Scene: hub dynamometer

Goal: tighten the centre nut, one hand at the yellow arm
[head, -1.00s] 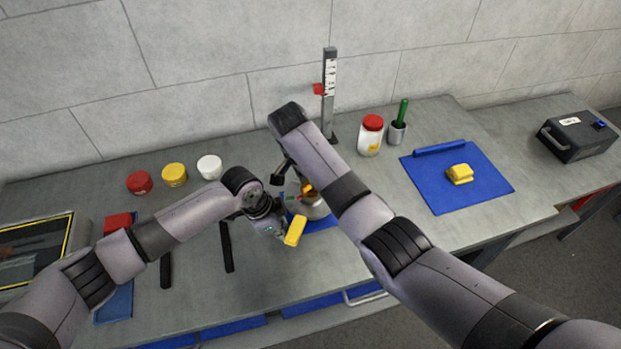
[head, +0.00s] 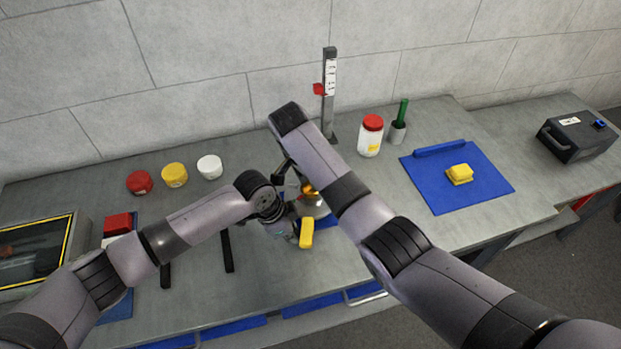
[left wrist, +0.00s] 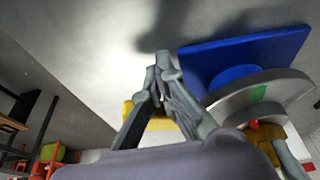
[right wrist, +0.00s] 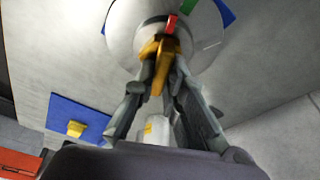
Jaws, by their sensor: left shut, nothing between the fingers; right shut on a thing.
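The round silver hub (head: 313,207) sits on a blue base (head: 328,222); it also shows in the left wrist view (left wrist: 270,90) and the right wrist view (right wrist: 125,30). It has a red and a green mark. My right gripper (right wrist: 160,70) is shut on the orange-gold centre nut (right wrist: 158,47) at the hub's middle. The yellow arm (head: 306,233) sticks out at the hub's near side. My left gripper (left wrist: 161,72) is shut and empty close beside the yellow arm (left wrist: 155,108), whose middle its fingers hide. I cannot tell whether they touch.
Red, yellow and white jars (head: 174,175) stand at the back left. A tall scale post (head: 328,95), a red-lidded jar (head: 371,136) and a green-handled tool in a cup (head: 398,125) stand behind. A blue mat (head: 480,195) with a yellow block lies right.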

